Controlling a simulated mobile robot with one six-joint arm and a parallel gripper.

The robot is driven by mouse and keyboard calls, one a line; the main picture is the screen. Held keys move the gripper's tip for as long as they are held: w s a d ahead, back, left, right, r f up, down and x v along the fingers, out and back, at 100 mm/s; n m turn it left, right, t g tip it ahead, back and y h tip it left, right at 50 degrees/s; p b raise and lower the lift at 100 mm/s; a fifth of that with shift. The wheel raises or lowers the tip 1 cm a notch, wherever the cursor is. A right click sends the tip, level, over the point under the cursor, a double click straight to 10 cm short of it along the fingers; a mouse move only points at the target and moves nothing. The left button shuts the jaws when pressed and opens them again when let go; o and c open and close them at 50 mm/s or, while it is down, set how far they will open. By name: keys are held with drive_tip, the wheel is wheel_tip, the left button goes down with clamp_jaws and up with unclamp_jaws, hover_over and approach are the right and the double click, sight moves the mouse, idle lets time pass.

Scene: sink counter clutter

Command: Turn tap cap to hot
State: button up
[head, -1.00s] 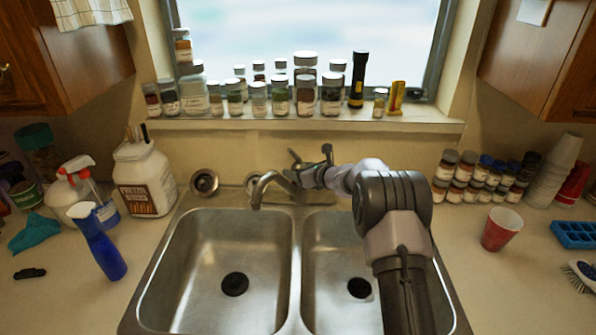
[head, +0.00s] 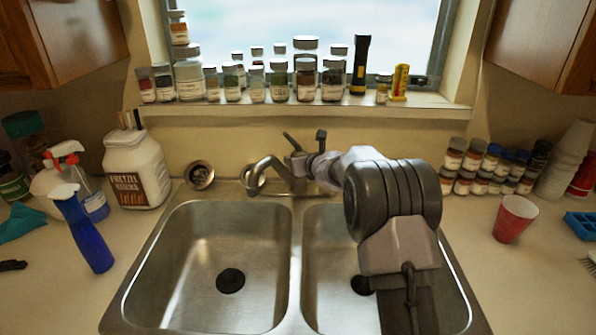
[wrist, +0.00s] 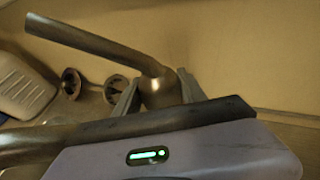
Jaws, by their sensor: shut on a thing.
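The tap cap (wrist: 163,88) is a rounded metal piece with a long lever (wrist: 100,40), which points up and left in the wrist view. In the head view, the lever (head: 292,142) rises above the base of the curved spout (head: 265,168), near the middle of the sink's back edge. My gripper (wrist: 160,93) is shut on the tap cap, one finger on each side. In the head view, my gripper (head: 303,164) reaches the tap from the right, and my wrist and arm hide part of the tap.
The double sink (head: 297,255) lies below, its right basin partly behind my arm. Jars (head: 305,80) and a black flashlight (head: 359,65) line the windowsill behind the tap. A blue spray bottle (head: 85,230) stands left, a red cup (head: 514,219) right.

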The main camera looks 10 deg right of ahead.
drive_tip(key=o, duration=1.1)
drive_tip(key=shift+s, duration=0.1)
drive_tip(key=p+v, duration=0.1)
drive_tip(key=v, duration=1.6)
drive_tip(key=shift+d+r, duration=0.1)
drive_tip(key=shift+r, duration=0.2)
